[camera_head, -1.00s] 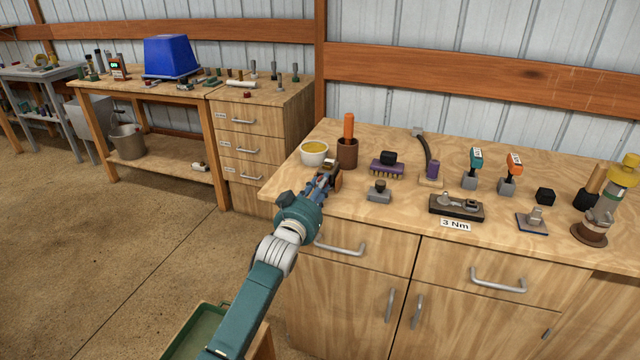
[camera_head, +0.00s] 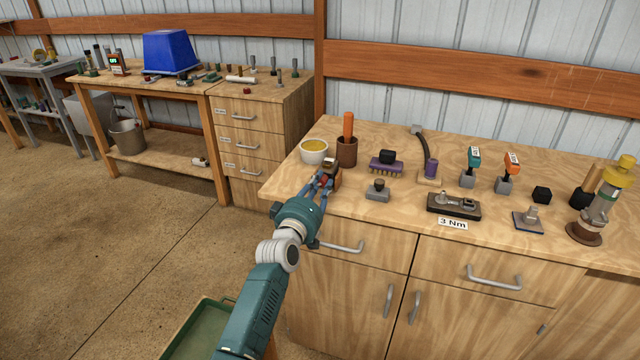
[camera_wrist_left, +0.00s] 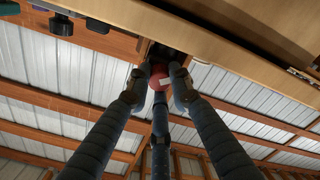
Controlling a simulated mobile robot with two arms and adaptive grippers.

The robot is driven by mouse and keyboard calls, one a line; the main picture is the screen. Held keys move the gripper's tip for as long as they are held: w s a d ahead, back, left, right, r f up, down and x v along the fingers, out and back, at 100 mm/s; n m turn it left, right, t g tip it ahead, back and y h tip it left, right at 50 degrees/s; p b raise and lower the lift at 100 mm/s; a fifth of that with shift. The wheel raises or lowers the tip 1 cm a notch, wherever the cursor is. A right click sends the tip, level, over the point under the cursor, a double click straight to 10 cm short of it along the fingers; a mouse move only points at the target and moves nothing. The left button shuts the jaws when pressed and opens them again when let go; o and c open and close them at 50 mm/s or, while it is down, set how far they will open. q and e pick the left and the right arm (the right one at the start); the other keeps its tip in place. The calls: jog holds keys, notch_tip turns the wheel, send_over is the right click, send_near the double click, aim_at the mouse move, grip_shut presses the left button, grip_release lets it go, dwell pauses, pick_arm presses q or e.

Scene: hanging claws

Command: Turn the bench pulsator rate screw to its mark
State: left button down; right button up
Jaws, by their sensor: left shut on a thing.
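The bench pulsator (camera_head: 335,178) is a small brown and dark body at the left front edge of the wooden bench. It is partly hidden by my gripper. Its rate screw shows in the left wrist view as a round red knob (camera_wrist_left: 158,77) with a white patch on its face. A dark part (camera_wrist_left: 166,54) lies just behind the knob. My left gripper (camera_head: 322,184) is at the pulsator from the front left. In the left wrist view its fingers (camera_wrist_left: 158,84) are shut around the red knob. The mark on the pulsator cannot be made out. My right gripper is not in view.
Close behind stand a cream bowl (camera_head: 314,151) and a brown cup with an orange handle (camera_head: 347,151). To the right are a purple brush (camera_head: 386,165), a grey block (camera_head: 378,190) and a dark fixture labelled 3 Nm (camera_head: 454,206). Drawer handles (camera_head: 340,247) project below the bench top.

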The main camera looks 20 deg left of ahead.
pick_arm(q)
jog(key=shift+f+n, duration=0.25)
jog(key=shift+n, duration=0.45)
jog(key=shift+d, duration=0.1)
jog(key=c, duration=1.8)
grip_release()
jog(key=shift+c, duration=0.2)
jog(key=shift+r, duration=0.1)
jog(key=s, duration=1.2)
jog(key=shift+a, duration=0.2)
